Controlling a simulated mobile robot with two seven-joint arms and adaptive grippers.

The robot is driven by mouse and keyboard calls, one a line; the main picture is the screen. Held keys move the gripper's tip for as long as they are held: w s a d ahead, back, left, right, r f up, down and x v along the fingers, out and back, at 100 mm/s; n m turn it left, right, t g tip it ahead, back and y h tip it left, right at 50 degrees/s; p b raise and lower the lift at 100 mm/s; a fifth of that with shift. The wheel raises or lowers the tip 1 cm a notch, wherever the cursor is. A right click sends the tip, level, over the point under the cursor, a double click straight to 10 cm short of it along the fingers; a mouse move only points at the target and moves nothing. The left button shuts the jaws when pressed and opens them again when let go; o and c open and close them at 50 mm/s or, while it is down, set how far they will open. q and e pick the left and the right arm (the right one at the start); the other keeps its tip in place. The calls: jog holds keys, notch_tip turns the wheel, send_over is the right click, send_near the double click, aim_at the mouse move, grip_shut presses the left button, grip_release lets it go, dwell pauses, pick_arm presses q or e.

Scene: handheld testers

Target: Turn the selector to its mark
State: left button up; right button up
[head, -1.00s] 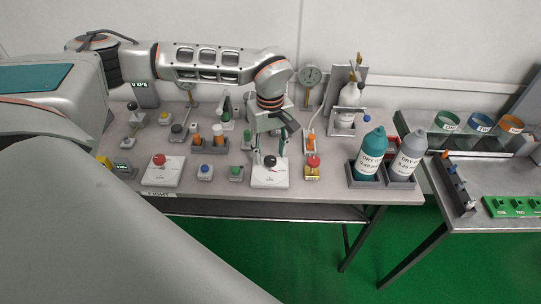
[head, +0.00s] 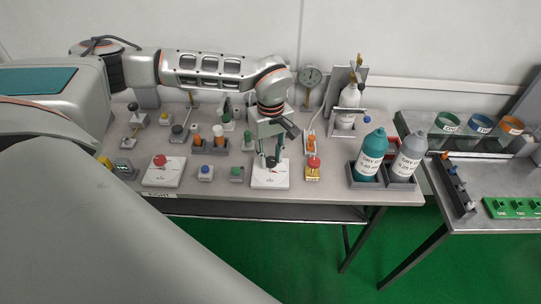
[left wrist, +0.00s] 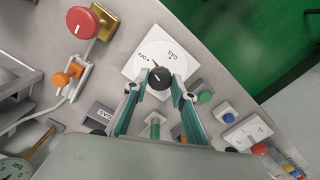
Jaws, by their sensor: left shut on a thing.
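The selector is a round black knob (left wrist: 159,78) on a white plate (left wrist: 140,68) with printed labels, one reading GAS. A small red mark shows on the plate at the knob's edge, and a light line crosses the knob's top. In the head view the white plate (head: 270,182) lies near the table's front edge. My left gripper (left wrist: 156,86) points down at the knob, one teal-and-grey finger on each side, and is shut on it. In the head view the left gripper (head: 271,161) partly covers the knob. My right gripper is not in view.
A red knob on a white plate (head: 161,171) sits further left. Teal (head: 369,157) and grey (head: 408,158) bottles stand at the right.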

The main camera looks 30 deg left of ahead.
pick_arm(q)
jog(key=shift+r+n+p, duration=0.15)
jog(key=shift+n+p, duration=0.7)
jog(key=shift+n, duration=0.35)
jog(key=shift+n+p, duration=0.5)
jog(key=shift+n, duration=0.5)
jog(key=n+p, duration=0.1)
jog(key=n, duration=0.3)
jog(key=shift+p, duration=0.3)
jog(key=n, duration=0.3)
jog(key=shift+p, duration=0.3)
jog(key=n, duration=0.3)
jog(key=shift+n, duration=0.4)
jog(key=n, duration=0.6)
jog(key=shift+p, duration=0.4)
